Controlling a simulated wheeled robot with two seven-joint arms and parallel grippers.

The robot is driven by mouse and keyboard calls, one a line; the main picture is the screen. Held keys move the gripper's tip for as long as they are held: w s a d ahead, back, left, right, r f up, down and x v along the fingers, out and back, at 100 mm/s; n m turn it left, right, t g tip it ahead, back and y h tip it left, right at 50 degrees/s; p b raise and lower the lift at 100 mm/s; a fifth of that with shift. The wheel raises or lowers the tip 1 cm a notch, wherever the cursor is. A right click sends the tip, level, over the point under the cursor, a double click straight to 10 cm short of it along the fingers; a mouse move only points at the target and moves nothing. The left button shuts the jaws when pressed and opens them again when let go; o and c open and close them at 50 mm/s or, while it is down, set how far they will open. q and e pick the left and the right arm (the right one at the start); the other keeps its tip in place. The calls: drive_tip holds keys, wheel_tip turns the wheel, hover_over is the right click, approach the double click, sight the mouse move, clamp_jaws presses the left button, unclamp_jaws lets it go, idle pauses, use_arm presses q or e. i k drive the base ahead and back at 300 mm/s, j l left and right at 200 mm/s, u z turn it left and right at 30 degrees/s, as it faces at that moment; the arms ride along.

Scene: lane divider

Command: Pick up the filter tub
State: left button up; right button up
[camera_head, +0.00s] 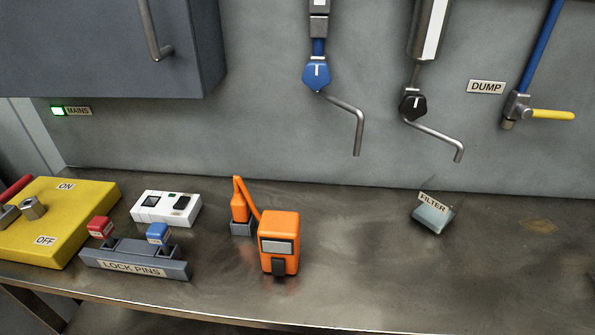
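The filter tub (433,217) is a small, pale grey-green box with a "FILTER" label along its upper back edge. It sits on the metal worktop, right of centre, set at an angle. It stands below the right-hand spout with the black knob and is apart from other things. What is inside it is too small to tell. Neither my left gripper nor my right gripper shows in the head view.
An orange device (279,242) stands left of the tub, joined to a smaller orange piece (240,206). The lock pins rack (136,259), a white switch box (166,208) and a yellow panel (62,212) fill the left. Bent spouts (436,138) hang above. The right worktop (510,265) is mostly clear.

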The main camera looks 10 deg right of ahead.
sight(439, 201)
drive_tip(key=z, duration=1.25)
drive_tip(key=k+j+u, duration=0.1)
drive_tip(key=u, duration=0.3)
drive_tip(key=j+u, duration=0.2)
drive_tip(key=u, duration=0.2)
drive_tip(key=k+j+u, duration=0.1)
drive_tip(key=u, duration=0.3)
